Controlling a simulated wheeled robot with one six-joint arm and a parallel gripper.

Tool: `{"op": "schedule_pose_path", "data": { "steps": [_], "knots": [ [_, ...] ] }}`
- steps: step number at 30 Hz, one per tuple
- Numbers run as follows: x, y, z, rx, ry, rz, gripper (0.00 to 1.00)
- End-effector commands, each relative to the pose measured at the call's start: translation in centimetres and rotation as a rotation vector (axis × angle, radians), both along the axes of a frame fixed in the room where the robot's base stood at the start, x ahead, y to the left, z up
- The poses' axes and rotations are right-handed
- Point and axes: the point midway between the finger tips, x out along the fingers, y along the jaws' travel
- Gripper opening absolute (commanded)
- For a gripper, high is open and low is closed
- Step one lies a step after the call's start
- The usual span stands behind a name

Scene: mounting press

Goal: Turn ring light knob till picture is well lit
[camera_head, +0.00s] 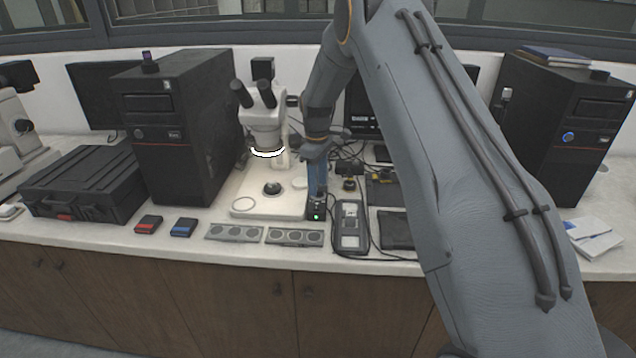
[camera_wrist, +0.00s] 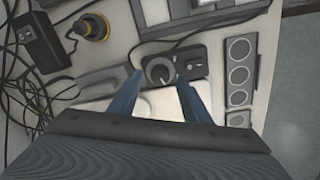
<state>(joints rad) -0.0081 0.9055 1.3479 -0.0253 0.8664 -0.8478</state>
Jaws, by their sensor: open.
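The ring light (camera_head: 267,153) glows white under the head of the stereo microscope (camera_head: 262,125) in the head view. The ring light control box (camera_head: 317,211) with a green lamp stands at the right front of the microscope base. In the wrist view its round dark knob (camera_wrist: 159,71) with a pale pointer mark faces the camera. My gripper (camera_wrist: 160,80) is open, with one blue finger on each side of the knob; whether they touch it I cannot tell. In the head view my gripper (camera_head: 316,188) points down over the box. A dark monitor (camera_head: 362,119) is partly hidden behind my arm.
Slide holders with round discs (camera_head: 234,232) lie along the bench front. A grey device (camera_head: 350,228) with a cable stands right of the control box. Black computer towers (camera_head: 178,130) flank the microscope, and loose cables lie behind the box.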

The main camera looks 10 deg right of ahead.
Motion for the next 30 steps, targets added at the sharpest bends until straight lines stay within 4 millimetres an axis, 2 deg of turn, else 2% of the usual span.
{"op": "schedule_pose_path", "data": {
  "steps": [6, 14, 21, 22, 30],
  "knots": [
    [0.0, 0.0, -1.5, 0.0, 0.0, -0.001, 0.44],
    [0.0, 0.0, -1.7, 0.0, 0.0, -0.001, 0.44],
    [0.0, -0.1, -1.6, 0.0, 0.0, -0.001, 0.05],
    [0.0, -0.1, -1.6, 0.0, 0.0, -0.001, 0.03],
    [0.1, -0.1, -1.7, 0.0, -0.001, -0.03, 0.03]
  ]
}}
